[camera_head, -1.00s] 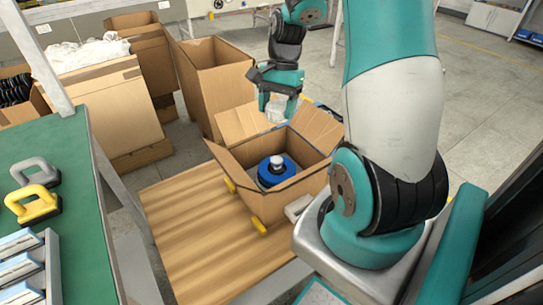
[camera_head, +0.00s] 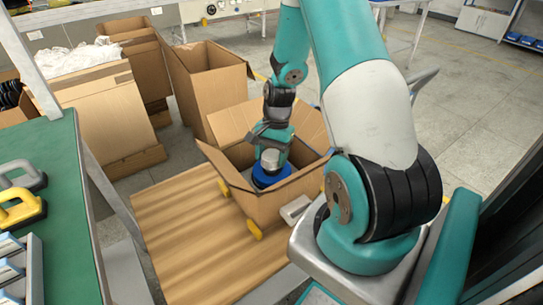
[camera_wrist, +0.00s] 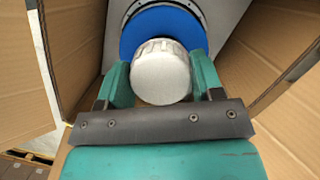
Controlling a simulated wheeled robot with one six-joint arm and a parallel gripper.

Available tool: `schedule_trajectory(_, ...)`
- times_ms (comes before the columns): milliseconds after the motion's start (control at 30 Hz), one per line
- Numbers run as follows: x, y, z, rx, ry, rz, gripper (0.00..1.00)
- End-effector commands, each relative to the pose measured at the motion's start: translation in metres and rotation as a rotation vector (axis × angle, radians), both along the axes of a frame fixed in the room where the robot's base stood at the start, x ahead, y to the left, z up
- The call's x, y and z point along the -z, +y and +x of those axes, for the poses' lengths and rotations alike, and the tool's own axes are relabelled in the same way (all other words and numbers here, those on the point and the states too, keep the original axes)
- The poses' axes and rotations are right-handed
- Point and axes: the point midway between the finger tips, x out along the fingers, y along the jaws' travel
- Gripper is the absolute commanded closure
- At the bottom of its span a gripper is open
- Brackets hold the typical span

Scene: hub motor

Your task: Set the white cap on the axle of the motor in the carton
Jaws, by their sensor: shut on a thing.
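The carton (camera_head: 238,193) stands open on a wooden surface, its flaps folded outward. The blue motor (camera_head: 262,181) sits inside it; its blue face also shows in the wrist view (camera_wrist: 131,41). My gripper (camera_head: 270,155) reaches down into the carton over the motor. In the wrist view my gripper (camera_wrist: 160,78) is shut on the white cap (camera_wrist: 160,80), with one green finger at each side. The cap (camera_head: 270,159) is in front of the motor's middle and hides the axle. I cannot tell whether the cap touches the axle.
Carton walls (camera_wrist: 268,50) rise close on both sides of my gripper. Taller cartons (camera_head: 212,85) stand behind. A green table (camera_head: 58,240) with yellow and grey handled tools (camera_head: 22,209) is at the left. The wooden surface (camera_head: 190,245) in front is mostly clear.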

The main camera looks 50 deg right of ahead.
Motion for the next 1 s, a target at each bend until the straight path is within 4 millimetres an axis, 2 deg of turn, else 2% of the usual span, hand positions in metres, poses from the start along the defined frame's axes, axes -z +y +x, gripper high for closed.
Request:
schedule_trajectory(233, 0.003, 0.0, 0.0, 0.0, 0.0, 0.0, 0.62)
schedule_trajectory(267, 0.003, 0.0, 0.0, 0.0, 0.0, 0.0, 0.37)
schedule_trajectory(367, 0.002, 0.0, 0.0, 0.0, 0.0, 0.0, 0.14)
schedule_trajectory(733, -0.004, -0.001, 0.0, 0.0, -0.001, -0.001, 0.14)
schedule_trajectory(867, -0.024, -0.006, 0.002, 0.001, -0.004, -0.003, 0.14)
schedule_trajectory(1000, -0.055, -0.015, 0.005, 0.002, -0.005, -0.004, 0.14)
